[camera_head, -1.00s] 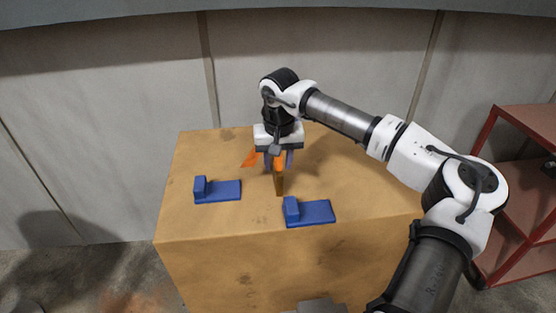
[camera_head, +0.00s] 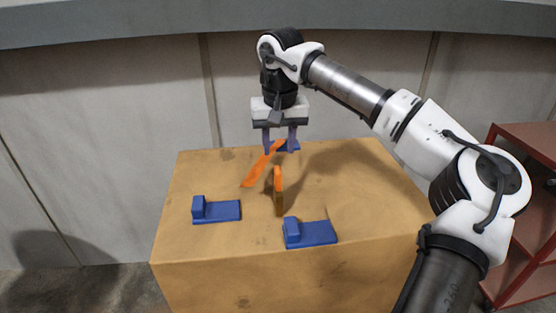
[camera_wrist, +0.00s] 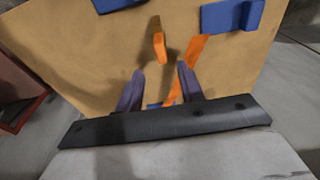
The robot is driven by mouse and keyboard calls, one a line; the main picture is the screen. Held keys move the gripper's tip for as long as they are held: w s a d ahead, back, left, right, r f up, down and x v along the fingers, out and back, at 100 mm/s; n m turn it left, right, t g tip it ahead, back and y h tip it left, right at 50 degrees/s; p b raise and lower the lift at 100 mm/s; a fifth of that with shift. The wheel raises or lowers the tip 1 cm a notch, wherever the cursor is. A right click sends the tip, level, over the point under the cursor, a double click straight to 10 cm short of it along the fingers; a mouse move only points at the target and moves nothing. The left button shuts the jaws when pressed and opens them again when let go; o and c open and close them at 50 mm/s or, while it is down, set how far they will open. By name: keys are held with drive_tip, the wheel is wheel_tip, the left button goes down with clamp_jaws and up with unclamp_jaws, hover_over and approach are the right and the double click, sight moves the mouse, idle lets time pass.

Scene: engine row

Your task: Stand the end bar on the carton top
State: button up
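An orange bar (camera_head: 278,190) stands upright on the carton top (camera_head: 355,190), on its own, between the blue blocks; it also shows in the wrist view (camera_wrist: 159,46). A flat orange strip (camera_head: 255,175) lies slantwise just behind it and to its left; the wrist view shows it too (camera_wrist: 195,50). I cannot tell from looks alone which is the end bar. My gripper (camera_head: 279,149) is above and behind the upright bar, pointing down. In the wrist view its two fingers (camera_wrist: 160,78) are apart with nothing held between them.
Blue L-shaped blocks sit on the carton: one at left (camera_head: 217,211), one at front right (camera_head: 311,233), and one behind (camera_head: 289,147), partly hidden by my fingers. The carton's right side is clear. A red shelf (camera_head: 525,190) stands at the right.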

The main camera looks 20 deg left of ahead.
drive_tip(key=shift+r, duration=0.4)
drive_tip(key=shift+s, duration=0.1)
